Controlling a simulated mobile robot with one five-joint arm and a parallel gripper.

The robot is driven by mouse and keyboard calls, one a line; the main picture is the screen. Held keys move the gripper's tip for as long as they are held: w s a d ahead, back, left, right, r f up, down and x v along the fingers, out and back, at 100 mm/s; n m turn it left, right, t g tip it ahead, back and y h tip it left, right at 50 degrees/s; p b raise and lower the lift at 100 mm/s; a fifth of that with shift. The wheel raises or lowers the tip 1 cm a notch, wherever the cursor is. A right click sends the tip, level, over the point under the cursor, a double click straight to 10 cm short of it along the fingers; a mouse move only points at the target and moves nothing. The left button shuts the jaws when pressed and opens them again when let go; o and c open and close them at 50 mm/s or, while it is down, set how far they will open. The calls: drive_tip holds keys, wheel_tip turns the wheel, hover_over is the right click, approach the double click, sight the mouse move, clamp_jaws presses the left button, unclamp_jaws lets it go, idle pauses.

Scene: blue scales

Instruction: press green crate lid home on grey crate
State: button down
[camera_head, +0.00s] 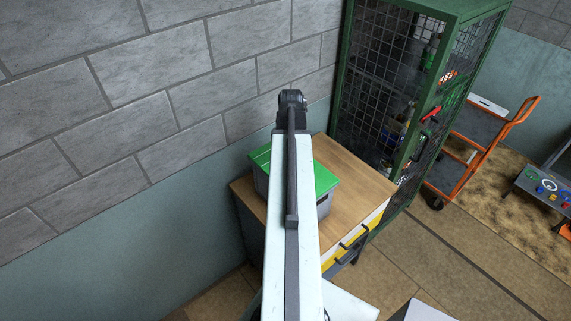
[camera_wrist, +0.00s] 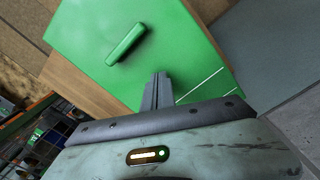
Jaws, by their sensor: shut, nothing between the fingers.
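The green crate lid (camera_head: 322,179) lies on top of the grey crate (camera_head: 262,183) on a wooden-topped cabinet. My arm crosses in front and hides the middle of both. In the wrist view the lid (camera_wrist: 170,40) fills the upper middle, with a raised green handle (camera_wrist: 127,45) on it. My gripper (camera_wrist: 161,76) is shut and empty, its fingertips over the lid near one edge. I cannot tell whether the fingertips touch the lid. Whether the lid sits level all round is hidden.
The wooden cabinet top (camera_head: 360,186) has bare room right of the crate. A grey block wall (camera_head: 150,90) stands behind it. A green mesh locker (camera_head: 385,90) stands close at the right, with an orange hand truck (camera_head: 480,150) beyond it.

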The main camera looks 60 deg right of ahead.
drive_tip(key=shift+r, duration=0.1)
wheel_tip(320, 180, up, 9)
drive_tip(key=p, duration=0.9)
